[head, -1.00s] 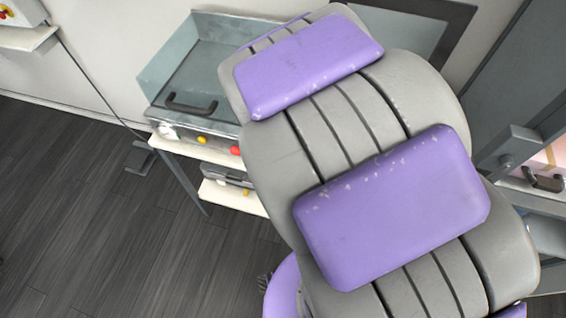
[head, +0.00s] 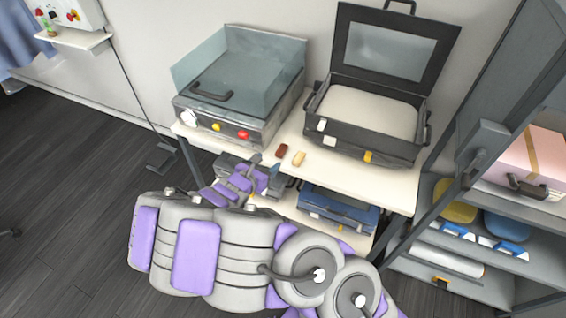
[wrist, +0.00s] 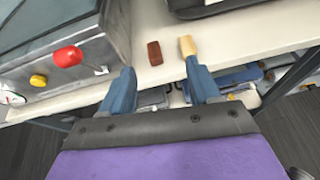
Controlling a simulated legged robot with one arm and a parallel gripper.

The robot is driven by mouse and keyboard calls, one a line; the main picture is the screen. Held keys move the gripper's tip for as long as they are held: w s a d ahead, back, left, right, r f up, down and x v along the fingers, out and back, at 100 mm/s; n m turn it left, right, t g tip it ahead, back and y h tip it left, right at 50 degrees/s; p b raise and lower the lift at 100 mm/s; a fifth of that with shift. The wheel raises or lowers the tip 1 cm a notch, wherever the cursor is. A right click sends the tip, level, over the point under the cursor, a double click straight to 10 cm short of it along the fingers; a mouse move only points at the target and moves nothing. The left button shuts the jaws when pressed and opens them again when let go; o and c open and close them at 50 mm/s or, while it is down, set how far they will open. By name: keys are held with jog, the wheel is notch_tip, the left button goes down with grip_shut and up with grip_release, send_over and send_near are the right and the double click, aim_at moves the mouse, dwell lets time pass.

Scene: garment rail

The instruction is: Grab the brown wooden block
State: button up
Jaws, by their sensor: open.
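The brown wooden block (head: 281,151) is a small dark reddish-brown piece on the front part of the white table, between the glass-sided machine and the open black case. It also shows in the wrist view (wrist: 155,53), lying on the tabletop ahead of my fingers. My gripper (wrist: 160,86) is open and empty, with its two blue fingers at the table's front edge. The block lies beyond the gap between the fingertips, apart from them. A tan block (head: 298,159) lies to its right; in the wrist view the right fingertip overlaps or nearly meets it (wrist: 187,45).
The machine (head: 228,95) with red and yellow knobs stands left on the table (head: 376,182). The open black case (head: 365,115) stands right. A blue case (head: 340,208) sits on the shelf below. A metal rack (head: 464,268) with shelves is at right.

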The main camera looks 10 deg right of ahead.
notch_tip(320, 180, down, 3)
jog(key=s+a+n, duration=0.1)
jog(key=a, duration=0.1)
jog(key=b, duration=0.3)
send_near(280, 152)
jog(key=shift+n+y, duration=0.3)
jog(key=shift+y, duration=0.1)
jog(key=x, duration=0.5)
jog(key=shift+s+d+r, duration=0.1)
jog(key=shift+d+r, duration=0.1)
jog(key=shift+r, duration=0.05)
jog(key=b+x, duration=0.1)
jog(key=x, duration=0.3)
jog(key=shift+a+f+b, duration=0.1)
jog(key=shift+f+b, duration=0.05)
jog(key=shift+b, duration=0.25)
jog(key=shift+w+d, duration=0.35)
jog(key=shift+w, duration=0.1)
jog(key=shift+c, duration=0.3)
jog(key=c, duration=1)
